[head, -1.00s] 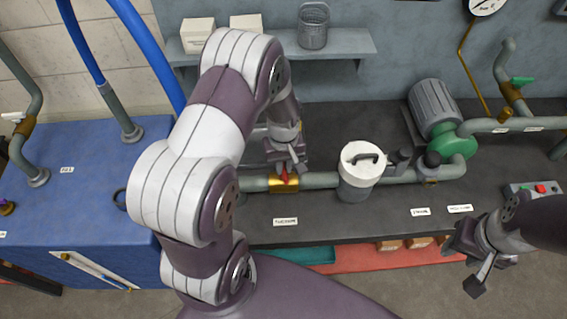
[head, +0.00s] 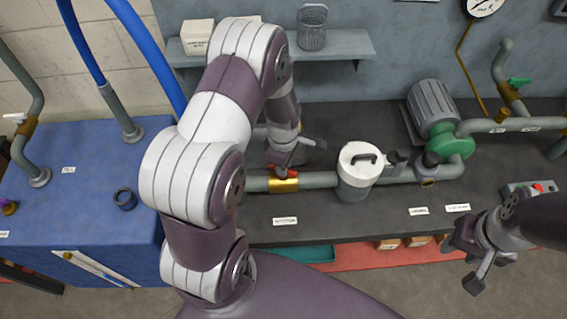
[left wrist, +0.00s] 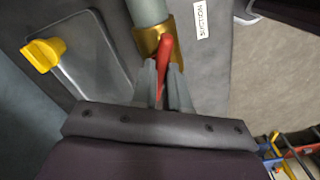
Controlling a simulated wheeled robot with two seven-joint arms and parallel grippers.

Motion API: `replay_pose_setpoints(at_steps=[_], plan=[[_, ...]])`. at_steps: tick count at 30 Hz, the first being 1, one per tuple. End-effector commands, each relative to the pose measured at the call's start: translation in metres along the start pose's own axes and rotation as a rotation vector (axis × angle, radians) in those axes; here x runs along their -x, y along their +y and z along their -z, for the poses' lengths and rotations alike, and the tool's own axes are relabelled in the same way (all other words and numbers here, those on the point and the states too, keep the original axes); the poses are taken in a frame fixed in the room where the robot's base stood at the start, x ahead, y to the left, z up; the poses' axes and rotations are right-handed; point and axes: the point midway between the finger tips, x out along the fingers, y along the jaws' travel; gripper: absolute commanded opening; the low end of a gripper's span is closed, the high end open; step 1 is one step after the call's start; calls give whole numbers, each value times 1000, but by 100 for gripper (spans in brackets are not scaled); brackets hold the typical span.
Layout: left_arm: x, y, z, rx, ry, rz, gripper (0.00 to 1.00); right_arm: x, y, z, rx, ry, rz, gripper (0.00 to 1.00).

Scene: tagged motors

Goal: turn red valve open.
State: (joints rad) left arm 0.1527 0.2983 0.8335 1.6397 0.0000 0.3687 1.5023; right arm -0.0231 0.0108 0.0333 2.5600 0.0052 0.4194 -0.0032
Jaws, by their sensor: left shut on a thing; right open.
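The red valve handle (left wrist: 165,58) sits on a brass valve body (head: 285,186) in the grey pipe on the dark bench. In the left wrist view the handle lies between the fingers of my left gripper (left wrist: 165,85), which is shut on it. In the head view my left gripper (head: 287,160) reaches down to the valve from behind, and only a bit of the handle (head: 291,174) shows. My right gripper (head: 468,266) is open and empty, in front of the bench's edge at the right.
A white-lidded canister (head: 357,172) stands on the pipe just right of the valve. A green and grey motor pump (head: 438,118) is farther right. A yellow handle (left wrist: 43,54) shows in the left wrist view. A blue cabinet (head: 90,200) stands at the left.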

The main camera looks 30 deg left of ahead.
Motion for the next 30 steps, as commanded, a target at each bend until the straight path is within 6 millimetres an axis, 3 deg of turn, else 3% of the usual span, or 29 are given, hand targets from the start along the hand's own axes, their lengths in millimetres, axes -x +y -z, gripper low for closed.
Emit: replay_pose_setpoints(at_steps=[15, 30], plan=[[-2, -2, 0, 377, 1, 6, 0, 3, 0, 0, 0, 0, 0, 43], [-2, -3, 0, 483, 1, 8, 0, 4, 0, 0, 0, 0, 0, 43]])
